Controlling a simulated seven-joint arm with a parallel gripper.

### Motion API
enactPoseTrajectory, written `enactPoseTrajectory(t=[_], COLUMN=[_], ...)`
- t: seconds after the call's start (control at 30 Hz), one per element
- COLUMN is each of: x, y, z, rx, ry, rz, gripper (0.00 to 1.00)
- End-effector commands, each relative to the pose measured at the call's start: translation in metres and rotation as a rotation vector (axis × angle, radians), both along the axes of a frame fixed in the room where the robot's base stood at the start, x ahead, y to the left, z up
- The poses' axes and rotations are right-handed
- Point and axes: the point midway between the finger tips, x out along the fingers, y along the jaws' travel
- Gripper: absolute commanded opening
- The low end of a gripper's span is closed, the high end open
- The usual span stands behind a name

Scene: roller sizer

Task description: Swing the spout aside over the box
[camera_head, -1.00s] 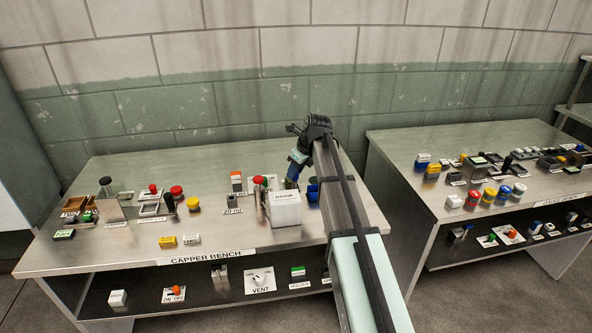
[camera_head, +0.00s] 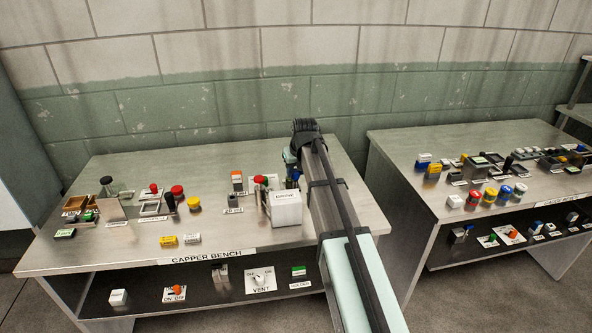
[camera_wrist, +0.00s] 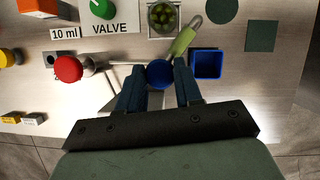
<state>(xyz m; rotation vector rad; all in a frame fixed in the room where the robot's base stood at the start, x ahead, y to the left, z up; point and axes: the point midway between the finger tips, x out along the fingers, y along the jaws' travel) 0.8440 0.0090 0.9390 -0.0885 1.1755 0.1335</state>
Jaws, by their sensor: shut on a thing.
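My gripper (camera_wrist: 157,78) has its two blue fingers closed around a round blue piece (camera_wrist: 158,73) in the wrist view. A light green bar with a grey rounded end (camera_wrist: 184,41) slants up and to the right from beside this piece; it looks like the spout. I cannot tell how the two join. A square, open blue box (camera_wrist: 207,64) is just right of the right finger, and the bar's grey end lies above it in the picture. In the head view, my gripper (camera_head: 294,176) is low behind the white block, and my arm hides the box.
A container of green balls (camera_wrist: 165,18) sits above the fingers in the wrist view. A red knob (camera_wrist: 68,69) and a green valve knob (camera_wrist: 102,8) are to the left. The white block (camera_head: 286,208) stands left of my arm. The bench front (camera_head: 120,255) is mostly clear.

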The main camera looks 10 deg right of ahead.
Motion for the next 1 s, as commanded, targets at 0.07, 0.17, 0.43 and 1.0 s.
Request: enactPoseTrajectory(t=[0.07, 0.17, 0.43, 1.0], x=[-0.0002, -0.0001, -0.0001, -0.0002], y=[-0.0004, -0.0005, -0.0007, -0.0002], z=[0.0, 0.0, 0.0, 0.0002], rx=[-0.001, -0.001, -0.001, -0.001], ry=[0.0, 0.0, 0.0, 0.0], rz=[-0.013, -0.022, -0.024, -0.022], gripper=[0.0, 0.0, 0.0, 0.59])
